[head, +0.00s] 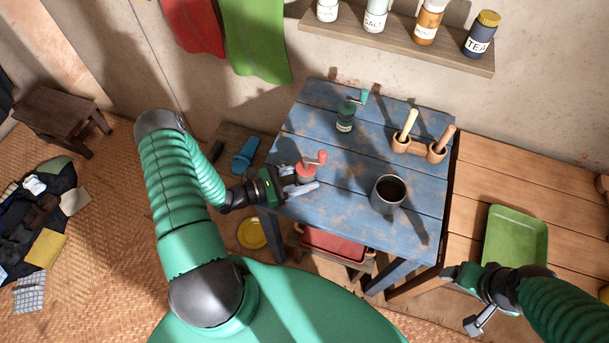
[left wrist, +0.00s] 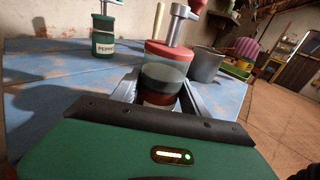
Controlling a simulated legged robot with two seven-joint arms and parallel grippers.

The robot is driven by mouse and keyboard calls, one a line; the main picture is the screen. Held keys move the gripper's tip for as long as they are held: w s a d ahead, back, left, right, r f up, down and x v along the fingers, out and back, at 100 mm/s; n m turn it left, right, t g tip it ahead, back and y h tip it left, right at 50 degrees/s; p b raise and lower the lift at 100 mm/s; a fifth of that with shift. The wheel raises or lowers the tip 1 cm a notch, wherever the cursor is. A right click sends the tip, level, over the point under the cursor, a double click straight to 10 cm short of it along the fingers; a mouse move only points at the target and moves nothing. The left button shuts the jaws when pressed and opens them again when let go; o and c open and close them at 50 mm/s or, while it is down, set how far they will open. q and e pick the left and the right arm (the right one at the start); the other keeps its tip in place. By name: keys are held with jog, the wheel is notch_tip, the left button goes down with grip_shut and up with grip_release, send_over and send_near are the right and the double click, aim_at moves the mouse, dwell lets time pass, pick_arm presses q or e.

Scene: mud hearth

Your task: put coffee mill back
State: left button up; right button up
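The red-topped mill (head: 307,171), with a clear body holding dark contents, stands upright near the left edge of the blue table (head: 345,207). It also shows in the left wrist view (left wrist: 166,72), with a metal crank on top. My left gripper (head: 300,184) is low at the table's left edge, its fingers apart on either side of the mill's lower body; a firm grip does not show. A green mill (head: 345,118), labelled as pepper in the left wrist view (left wrist: 104,38), stands farther back. My right gripper (head: 480,321) hangs at the lower right, away from the mills; its finger opening is unclear.
A dark mug (head: 387,194) of brown liquid stands right of the red mill. A wall shelf (head: 400,42) carries several labelled jars. A green tray (head: 515,238) lies on the wooden bench at right.

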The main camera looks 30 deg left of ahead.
pick_arm(q)
jog(key=o, duration=0.4)
